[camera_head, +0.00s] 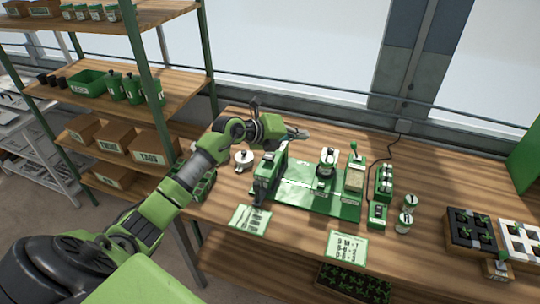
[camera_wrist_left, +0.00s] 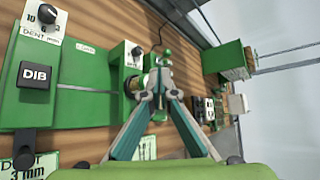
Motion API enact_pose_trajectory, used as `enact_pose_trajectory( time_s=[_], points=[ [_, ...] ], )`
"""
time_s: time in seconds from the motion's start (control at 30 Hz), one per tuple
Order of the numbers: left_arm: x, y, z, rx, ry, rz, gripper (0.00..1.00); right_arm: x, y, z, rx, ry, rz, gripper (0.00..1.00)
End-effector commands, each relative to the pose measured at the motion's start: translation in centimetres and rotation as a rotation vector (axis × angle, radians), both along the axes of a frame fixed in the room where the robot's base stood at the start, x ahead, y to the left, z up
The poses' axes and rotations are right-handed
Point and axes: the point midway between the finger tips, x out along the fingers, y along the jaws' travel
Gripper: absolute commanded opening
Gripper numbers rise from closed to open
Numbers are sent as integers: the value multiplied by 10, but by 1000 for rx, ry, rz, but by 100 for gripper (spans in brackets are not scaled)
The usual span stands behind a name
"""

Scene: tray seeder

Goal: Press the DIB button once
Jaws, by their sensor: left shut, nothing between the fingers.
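The DIB button (camera_wrist_left: 35,75) is a black square with white letters, at the left of the left wrist view. It sits on a green panel of the seeder (camera_wrist_left: 85,90). My left gripper (camera_wrist_left: 157,92) is shut and empty, its fingertips meeting to the right of the button in that view, apart from it. In the head view my left gripper (camera_head: 302,135) reaches over the back of the green seeder base (camera_head: 290,203). I cannot pick out the button there. My right gripper is not in view.
A DENT dial (camera_wrist_left: 46,14) sits near the button, and another dial (camera_wrist_left: 136,52) is close to the fingers. A white pot (camera_head: 244,160) stands left of the seeder. Printed cards (camera_head: 347,247) lie in front. Seedling trays (camera_head: 470,232) stand at the right.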

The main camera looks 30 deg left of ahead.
Motion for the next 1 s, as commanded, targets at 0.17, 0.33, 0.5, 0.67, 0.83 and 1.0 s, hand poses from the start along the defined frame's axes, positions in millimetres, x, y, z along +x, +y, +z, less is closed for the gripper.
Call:
enact_pose_trajectory(
  time_s=[0.17,0.33,0.5,0.67,0.83,1.0],
  points=[
    [-1,73,-6,206,152,92,0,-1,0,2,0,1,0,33],
    [-8,108,-7,287,228,151,0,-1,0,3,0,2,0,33],
    [-10,118,-7,308,250,169,0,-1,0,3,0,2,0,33],
    [-10,118,-8,307,249,169,0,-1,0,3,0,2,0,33],
    [-10,117,-9,306,249,167,0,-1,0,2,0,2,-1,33],
    [-10,116,-18,306,249,166,0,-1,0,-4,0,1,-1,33]
  ],
)
